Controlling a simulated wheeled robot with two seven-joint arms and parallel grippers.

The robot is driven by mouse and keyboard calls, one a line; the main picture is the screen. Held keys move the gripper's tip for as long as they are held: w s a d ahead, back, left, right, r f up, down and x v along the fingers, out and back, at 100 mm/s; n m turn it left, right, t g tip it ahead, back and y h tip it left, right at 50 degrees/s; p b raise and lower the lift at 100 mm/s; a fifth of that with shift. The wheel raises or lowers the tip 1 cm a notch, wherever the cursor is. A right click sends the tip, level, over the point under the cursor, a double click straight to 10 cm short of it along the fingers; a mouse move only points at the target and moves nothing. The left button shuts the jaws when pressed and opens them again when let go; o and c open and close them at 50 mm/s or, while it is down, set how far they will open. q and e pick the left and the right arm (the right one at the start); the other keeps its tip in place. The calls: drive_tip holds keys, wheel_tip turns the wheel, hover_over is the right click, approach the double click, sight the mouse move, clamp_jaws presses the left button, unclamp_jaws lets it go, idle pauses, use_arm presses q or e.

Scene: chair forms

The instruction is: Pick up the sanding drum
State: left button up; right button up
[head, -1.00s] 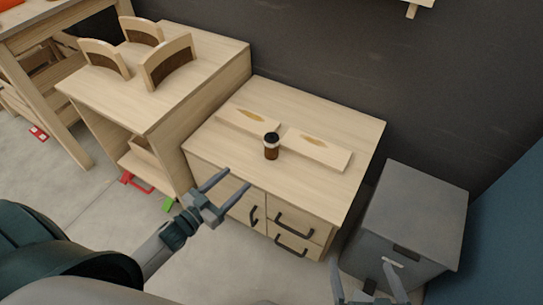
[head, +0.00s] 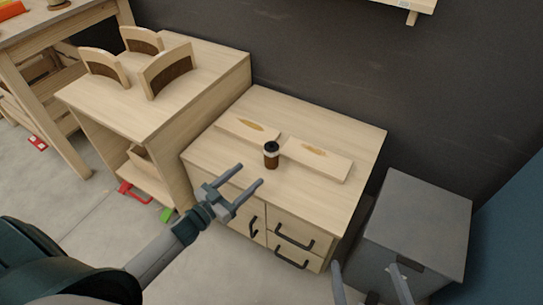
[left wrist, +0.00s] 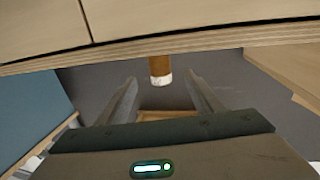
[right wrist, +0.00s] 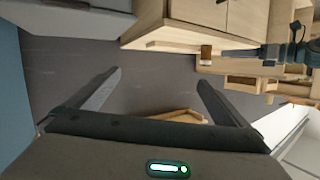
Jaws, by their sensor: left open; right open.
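The sanding drum (head: 271,158) is a small brown cylinder with a dark top and a pale band. It stands upright on the low wooden cabinet (head: 222,168). My left gripper (head: 250,175) is open and empty near the cabinet's front edge, short of the drum. In the left wrist view the drum (left wrist: 160,68) shows between the spread fingers, beyond their tips. My right gripper (head: 366,267) is open and empty, low at the right by the grey box. A small brown shape that looks like the drum (right wrist: 206,53) shows in the right wrist view.
A taller wooden unit (head: 205,75) with curved chair parts (head: 166,72) stands at left. A grey box (head: 425,215) is at right. The cabinet top's front is clear.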

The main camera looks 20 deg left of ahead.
sight(266, 159)
use_arm(q)
drive_tip(key=x, duration=0.7)
drive_tip(key=shift+b, duration=0.35)
use_arm(e)
drive_tip(key=r, duration=0.1)
drive_tip(key=r+t, duration=0.1)
drive_tip(key=r, duration=0.1)
drive_tip(key=shift+w+a+t, duration=0.25)
drive_tip(key=shift+a+t, duration=0.15)
use_arm(q)
drive_tip(key=shift+w+d+r, duration=0.1)
drive_tip(key=shift+w+d, duration=0.1)
drive_tip(key=shift+w, duration=0.2)
drive_tip(key=shift+r+b+x, duration=0.2)
drive_tip(key=shift+b+x, duration=0.2)
drive_tip(key=shift+x, duration=1.75)
drive_tip(key=shift+s+d, duration=0.1)
use_arm(e)
drive_tip(key=r, duration=0.1)
drive_tip(key=r+t, duration=0.1)
drive_tip(key=r+y, duration=0.1)
drive_tip(key=shift+s+a+t, duration=0.1)
drive_tip(key=shift+a+t, duration=0.2)
drive_tip(key=shift+t, duration=0.1)
use_arm(q)
drive_tip(key=shift+c, duration=0.3)
drive_tip(key=c, duration=1.3)
drive_tip(key=shift+r, duration=0.15)
